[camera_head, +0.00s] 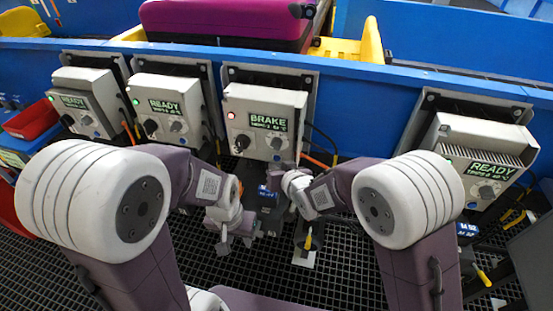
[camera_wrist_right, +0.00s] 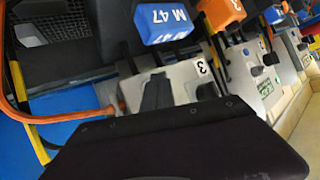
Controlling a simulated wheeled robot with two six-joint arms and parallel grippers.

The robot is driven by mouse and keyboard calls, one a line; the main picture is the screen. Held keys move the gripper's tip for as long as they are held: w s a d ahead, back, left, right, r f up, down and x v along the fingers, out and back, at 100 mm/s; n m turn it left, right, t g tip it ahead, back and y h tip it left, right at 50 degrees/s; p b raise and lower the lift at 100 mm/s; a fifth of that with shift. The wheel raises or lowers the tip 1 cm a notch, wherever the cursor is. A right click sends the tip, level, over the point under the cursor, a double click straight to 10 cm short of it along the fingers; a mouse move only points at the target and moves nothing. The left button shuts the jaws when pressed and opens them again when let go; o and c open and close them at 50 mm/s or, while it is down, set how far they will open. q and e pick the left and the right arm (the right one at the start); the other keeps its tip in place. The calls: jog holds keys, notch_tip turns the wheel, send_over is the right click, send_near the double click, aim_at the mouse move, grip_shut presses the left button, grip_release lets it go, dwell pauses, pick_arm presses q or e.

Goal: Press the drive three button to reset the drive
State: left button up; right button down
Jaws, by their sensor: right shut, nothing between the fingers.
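The third drive box from the left (camera_head: 264,112) shows "BRAKE" on its display (camera_head: 268,122) and a red lamp (camera_head: 231,116). Its front has a dark knob (camera_head: 242,143) and a grey control (camera_head: 277,143); which part is the button is too small to tell. In the wrist view the grey box marked 3 (camera_wrist_right: 202,69) is close, partly covered by a large dark shape. My right gripper (camera_head: 280,172) is shut and empty, just below this box's lower edge; contact cannot be seen. My left gripper (camera_head: 236,238) is lower, over the grating, apart from the boxes; its finger gap is unclear.
Drive boxes reading "READY" stand at left (camera_head: 85,102), (camera_head: 166,106) and right (camera_head: 475,150). Orange cables hang between boxes. A blue motor marked M 47 (camera_wrist_right: 165,23) shows in the wrist view. Purple luggage (camera_head: 225,22) lies above the blue conveyor wall (camera_head: 375,85). Black grating (camera_head: 345,265) lies below.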

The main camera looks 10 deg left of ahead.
dwell(0.7)
jog(key=shift+w, duration=0.45)
jog(key=shift+w, duration=0.45)
dwell(0.4)
jog(key=shift+s, duration=0.9)
jog(key=shift+s+a+b, duration=0.1)
jog(key=shift+s+b, duration=0.4)
jog(key=shift+s, duration=2)
